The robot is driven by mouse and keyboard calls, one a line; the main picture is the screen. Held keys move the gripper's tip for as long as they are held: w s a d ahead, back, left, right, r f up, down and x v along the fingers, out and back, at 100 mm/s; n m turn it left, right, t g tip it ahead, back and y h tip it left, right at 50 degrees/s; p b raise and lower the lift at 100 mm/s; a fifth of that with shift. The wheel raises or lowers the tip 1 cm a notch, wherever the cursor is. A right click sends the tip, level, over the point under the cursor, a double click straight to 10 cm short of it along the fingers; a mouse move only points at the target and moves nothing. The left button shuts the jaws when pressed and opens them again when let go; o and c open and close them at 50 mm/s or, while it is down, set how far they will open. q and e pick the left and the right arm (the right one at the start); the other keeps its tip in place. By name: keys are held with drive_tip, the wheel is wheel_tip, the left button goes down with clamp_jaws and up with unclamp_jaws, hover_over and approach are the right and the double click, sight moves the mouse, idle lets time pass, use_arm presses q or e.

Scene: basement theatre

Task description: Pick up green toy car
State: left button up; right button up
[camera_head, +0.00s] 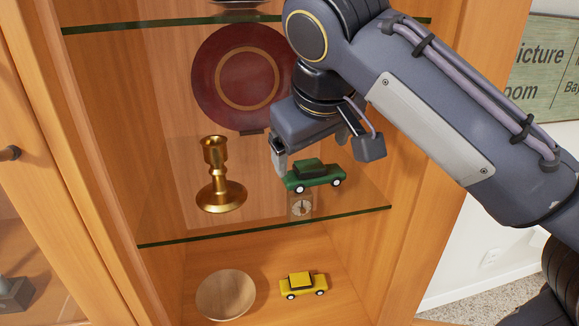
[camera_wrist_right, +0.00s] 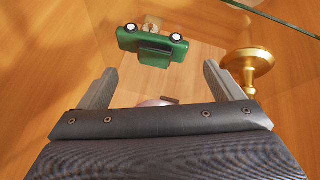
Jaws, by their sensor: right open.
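The green toy car (camera_head: 315,177) stands on the glass shelf (camera_head: 265,228) of the wooden cabinet, towards its right side. In the right wrist view the green toy car (camera_wrist_right: 153,44) appears upside down, ahead of the fingertips and roughly between their lines. My left gripper is in neither view.
A brass candlestick (camera_head: 219,178) stands left of the car; it also shows in the wrist view (camera_wrist_right: 247,65). A dark red plate (camera_head: 236,80) leans behind.

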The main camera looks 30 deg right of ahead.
sight(304, 168)
drive_tip(key=x, duration=0.7)
drive_tip(key=shift+w+a, duration=0.15)
drive_tip(key=shift+w, duration=0.3)
drive_tip(key=c, duration=0.8)
